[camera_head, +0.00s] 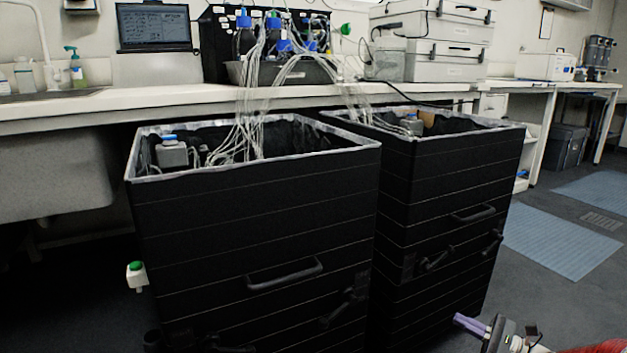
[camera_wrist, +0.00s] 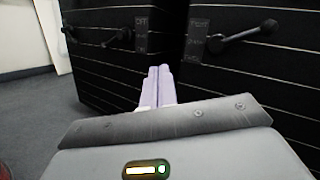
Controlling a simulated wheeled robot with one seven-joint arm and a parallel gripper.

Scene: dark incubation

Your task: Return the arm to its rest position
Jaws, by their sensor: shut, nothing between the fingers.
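My gripper (camera_head: 459,320) shows at the lower right of the head view, low in front of the right black bin. Its lilac fingers also show in the wrist view (camera_wrist: 160,72), side by side and shut, with nothing between them. Part of my arm shows at the bottom right corner of the head view. In the wrist view, the fingers point toward the gap between two black bins.
The left black bin (camera_head: 250,230) and right black bin (camera_head: 450,210) have protruding handles and levers. Tubes run from their open tops to the bench (camera_head: 175,102). Floor at the right is open, with blue mats (camera_head: 560,240).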

